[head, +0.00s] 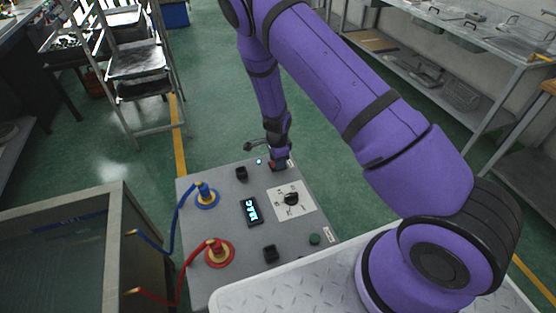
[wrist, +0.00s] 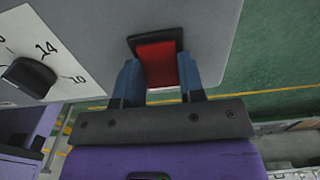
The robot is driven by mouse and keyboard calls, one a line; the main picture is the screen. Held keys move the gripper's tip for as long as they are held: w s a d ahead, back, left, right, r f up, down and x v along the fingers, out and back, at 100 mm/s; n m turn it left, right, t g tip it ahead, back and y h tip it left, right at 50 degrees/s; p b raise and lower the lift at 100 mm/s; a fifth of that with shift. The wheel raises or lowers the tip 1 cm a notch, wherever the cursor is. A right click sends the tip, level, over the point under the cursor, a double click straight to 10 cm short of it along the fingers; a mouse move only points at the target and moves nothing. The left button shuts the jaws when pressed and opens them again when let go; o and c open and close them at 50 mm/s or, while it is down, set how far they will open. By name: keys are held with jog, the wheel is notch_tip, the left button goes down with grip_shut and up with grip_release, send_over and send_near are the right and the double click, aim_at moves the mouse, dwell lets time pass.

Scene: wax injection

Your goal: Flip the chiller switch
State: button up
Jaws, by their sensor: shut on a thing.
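The red rocker switch (wrist: 157,64) sits in a black frame on the grey chiller panel (wrist: 205,25) in the wrist view. My gripper (wrist: 160,80) has one blue finger on each side of the switch and is shut on it. In the head view my gripper (head: 280,152) reaches down to the far right corner of the chiller top (head: 228,180). There the gripper covers much of the switch, and only a little red shows. Which way the rocker is tilted cannot be told.
The panel bears a lit display (head: 251,211), a black dial (head: 291,199), a blue fitting (head: 207,195) and a red fitting (head: 217,252) with hoses to a glass-sided tank (head: 75,255). A steel shelf (head: 480,60) stands right, a ladder-like rack (head: 135,65) left. Green floor lies open between.

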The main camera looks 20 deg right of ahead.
jog(key=o, duration=0.9)
jog(key=shift+o, duration=0.2)
notch_tip(320, 180, up, 11)
dwell(0.4)
